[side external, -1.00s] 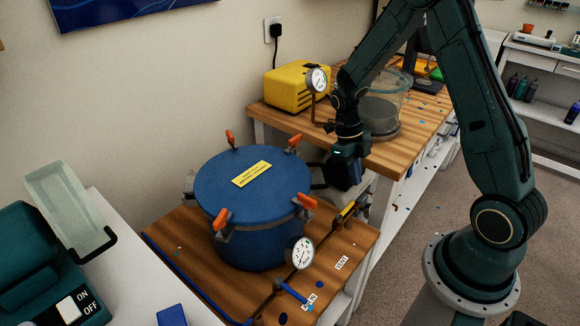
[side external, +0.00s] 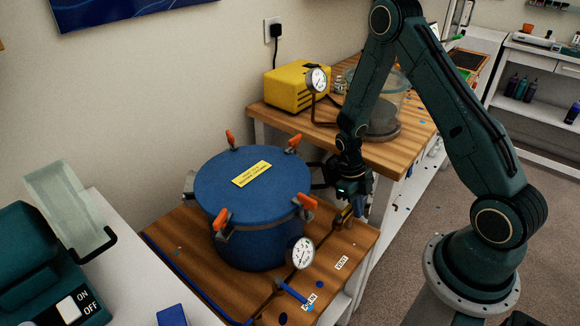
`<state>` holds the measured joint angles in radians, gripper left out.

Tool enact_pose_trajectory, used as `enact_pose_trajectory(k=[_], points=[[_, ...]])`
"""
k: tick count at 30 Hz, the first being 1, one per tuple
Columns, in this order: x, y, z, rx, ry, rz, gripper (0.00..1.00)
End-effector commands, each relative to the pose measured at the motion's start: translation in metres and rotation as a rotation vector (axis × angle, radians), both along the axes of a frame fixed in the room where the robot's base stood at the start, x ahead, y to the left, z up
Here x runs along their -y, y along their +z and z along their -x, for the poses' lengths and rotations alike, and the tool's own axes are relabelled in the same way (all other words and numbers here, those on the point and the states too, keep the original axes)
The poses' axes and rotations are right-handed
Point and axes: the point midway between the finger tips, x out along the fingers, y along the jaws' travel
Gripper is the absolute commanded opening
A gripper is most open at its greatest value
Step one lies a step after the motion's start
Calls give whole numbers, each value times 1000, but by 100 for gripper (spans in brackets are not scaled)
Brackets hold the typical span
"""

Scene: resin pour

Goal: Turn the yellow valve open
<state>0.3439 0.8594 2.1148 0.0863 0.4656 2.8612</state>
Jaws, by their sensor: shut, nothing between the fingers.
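The yellow valve (side external: 346,215) is on the pipe to the right of the blue pressure pot (side external: 256,232), above the VENT label (side external: 342,263). Only part of its yellow handle shows; my gripper hides the rest. My gripper (side external: 358,210) is shut with nothing between its fingers. It points down at the valve's right end, very close to the handle. I cannot tell from this view whether it touches the handle.
The pot has orange-handled clamps and a gauge (side external: 300,252) at its front. A blue valve (side external: 290,291) sits by the AIR IN label. Behind stand a yellow pump (side external: 296,86) and a clear chamber (side external: 388,110). Open floor lies right of the bench.

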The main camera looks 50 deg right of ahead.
Motion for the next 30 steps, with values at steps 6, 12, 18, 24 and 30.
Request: enact_pose_trajectory(k=[6, 12, 18, 24, 30], points=[[0, 2, -10, -1, 1, 0, 0], [0, 3, -10, -2, 1, 0, 0], [0, 3, -11, -2, 6, -1, 0], [1, 3, -16, -1, 84, 0, 0], [2, 4, -23, 0, 207, 0, 0]])
